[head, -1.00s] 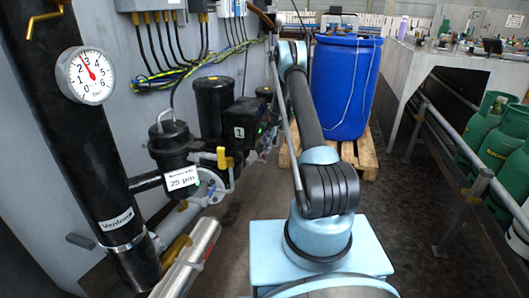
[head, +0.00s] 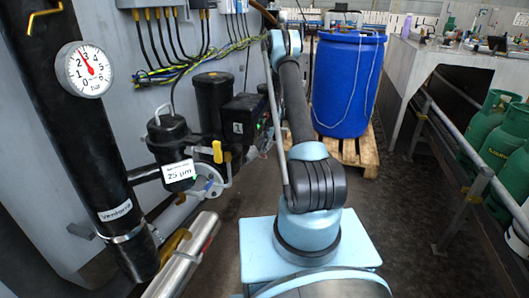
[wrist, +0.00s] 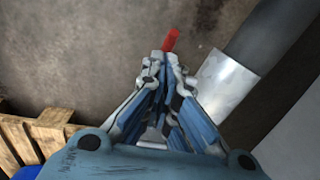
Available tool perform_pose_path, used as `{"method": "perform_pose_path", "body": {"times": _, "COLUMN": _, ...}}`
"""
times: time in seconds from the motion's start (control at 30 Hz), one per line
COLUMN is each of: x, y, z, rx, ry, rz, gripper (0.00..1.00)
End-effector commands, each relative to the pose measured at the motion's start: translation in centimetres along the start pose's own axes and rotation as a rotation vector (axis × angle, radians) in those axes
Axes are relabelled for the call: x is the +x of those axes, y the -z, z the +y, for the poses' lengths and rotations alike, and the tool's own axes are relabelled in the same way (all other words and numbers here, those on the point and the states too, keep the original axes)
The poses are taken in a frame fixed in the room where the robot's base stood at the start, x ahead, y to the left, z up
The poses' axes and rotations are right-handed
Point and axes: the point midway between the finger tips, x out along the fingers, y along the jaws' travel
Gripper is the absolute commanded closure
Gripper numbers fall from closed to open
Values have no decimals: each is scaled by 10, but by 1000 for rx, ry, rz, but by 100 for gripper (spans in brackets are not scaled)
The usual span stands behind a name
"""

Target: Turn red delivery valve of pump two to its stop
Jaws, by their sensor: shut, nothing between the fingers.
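A short red bar (wrist: 171,39), which looks like the red valve handle, shows in the wrist view just beyond my fingertips. Its lower end is close to the tips, and I cannot tell whether they touch. My gripper (wrist: 163,58) is shut with nothing between its fingers. The rest of the valve does not show. In the head view my gripper is hidden at the far end of my arm, and no red handle can be made out. A pump unit with a box marked 1 (head: 240,120) stands at the left wall.
A grey pipe with a silver sleeve (wrist: 226,80) runs right of my gripper in the wrist view; a wooden pallet (wrist: 35,138) is at lower left. In the head view a blue drum (head: 347,85) stands on a pallet, and a railing (head: 462,165) runs at right. Bare floor lies between.

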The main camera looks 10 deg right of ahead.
Motion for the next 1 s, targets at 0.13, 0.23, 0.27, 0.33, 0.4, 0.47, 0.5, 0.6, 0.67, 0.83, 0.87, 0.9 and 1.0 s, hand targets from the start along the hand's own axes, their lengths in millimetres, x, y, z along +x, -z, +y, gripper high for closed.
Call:
{"method": "perform_pose_path", "body": {"times": 0.13, "x": -20, "y": 0, "z": 0, "rx": 0, "ry": 0, "rz": 0, "gripper": 100}}
{"method": "perform_pose_path", "body": {"times": 0.23, "x": -38, "y": 0, "z": 0, "rx": 0, "ry": 0, "rz": 0, "gripper": 100}}
{"method": "perform_pose_path", "body": {"times": 0.27, "x": -43, "y": 0, "z": 0, "rx": 0, "ry": 0, "rz": 0, "gripper": 100}}
{"method": "perform_pose_path", "body": {"times": 0.33, "x": -55, "y": 0, "z": 0, "rx": 0, "ry": 0, "rz": 0, "gripper": 100}}
{"method": "perform_pose_path", "body": {"times": 0.4, "x": -68, "y": 0, "z": 0, "rx": 0, "ry": 0, "rz": -1, "gripper": 100}}
{"method": "perform_pose_path", "body": {"times": 0.47, "x": -77, "y": 0, "z": 0, "rx": 1, "ry": 0, "rz": -1, "gripper": 100}}
{"method": "perform_pose_path", "body": {"times": 0.5, "x": -83, "y": 0, "z": 0, "rx": 0, "ry": 0, "rz": -1, "gripper": 100}}
{"method": "perform_pose_path", "body": {"times": 0.6, "x": -96, "y": 0, "z": 0, "rx": 0, "ry": 0, "rz": -1, "gripper": 100}}
{"method": "perform_pose_path", "body": {"times": 0.67, "x": -102, "y": 0, "z": 0, "rx": 0, "ry": 0, "rz": -1, "gripper": 100}}
{"method": "perform_pose_path", "body": {"times": 0.83, "x": -112, "y": 5, "z": 1, "rx": 1, "ry": 0, "rz": 2, "gripper": 100}}
{"method": "perform_pose_path", "body": {"times": 0.87, "x": -114, "y": 10, "z": 2, "rx": 1, "ry": -1, "rz": 5, "gripper": 100}}
{"method": "perform_pose_path", "body": {"times": 0.9, "x": -117, "y": 17, "z": 3, "rx": 1, "ry": -1, "rz": 9, "gripper": 100}}
{"method": "perform_pose_path", "body": {"times": 1.0, "x": -121, "y": 31, "z": 6, "rx": 0, "ry": 0, "rz": 19, "gripper": 100}}
